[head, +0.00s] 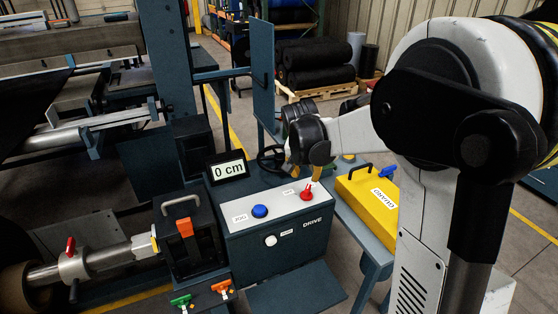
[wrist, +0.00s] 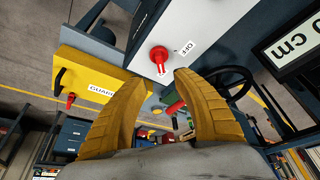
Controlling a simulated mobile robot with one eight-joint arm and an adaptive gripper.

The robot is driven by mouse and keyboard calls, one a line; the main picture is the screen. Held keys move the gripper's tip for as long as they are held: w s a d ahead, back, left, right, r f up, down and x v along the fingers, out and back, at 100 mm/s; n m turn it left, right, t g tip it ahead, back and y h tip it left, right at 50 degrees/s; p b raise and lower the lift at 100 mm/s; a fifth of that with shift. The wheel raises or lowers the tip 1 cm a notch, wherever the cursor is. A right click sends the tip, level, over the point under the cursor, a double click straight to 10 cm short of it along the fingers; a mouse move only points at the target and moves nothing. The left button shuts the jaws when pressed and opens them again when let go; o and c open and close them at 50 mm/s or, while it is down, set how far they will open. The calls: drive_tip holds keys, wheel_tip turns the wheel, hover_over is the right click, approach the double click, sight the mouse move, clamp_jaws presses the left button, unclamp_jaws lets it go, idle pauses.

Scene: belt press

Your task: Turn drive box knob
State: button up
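The drive box (head: 275,245) is a dark box with a light grey top, marked DRIVE on its front. Its red knob (head: 306,191) stands near the right end of the top, and it also shows in the wrist view (wrist: 159,56) with an OFF label beside it. My gripper (head: 317,177) is just above the knob in the head view, with its far side hidden. In the wrist view my gripper (wrist: 160,80) has its two yellow fingers spread, nothing between them. The knob appears just beyond the fingertips; I cannot tell if they touch.
A blue button (head: 260,211) and a white button (head: 270,241) are on the drive box. A yellow GUARD box (head: 366,207) with a handle stands to its right. A 0 cm display (head: 228,169) and a dark handwheel (head: 271,158) stand behind. Rollers and frames fill the left.

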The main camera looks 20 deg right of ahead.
sight(308, 188)
drive_tip(key=b+x, duration=0.2)
drive_tip(key=x, duration=0.3)
drive_tip(key=b+x, duration=0.2)
drive_tip(key=x, duration=0.4)
drive_tip(key=shift+w+d, duration=0.2)
drive_tip(key=shift+w, duration=0.05)
clamp_jaws()
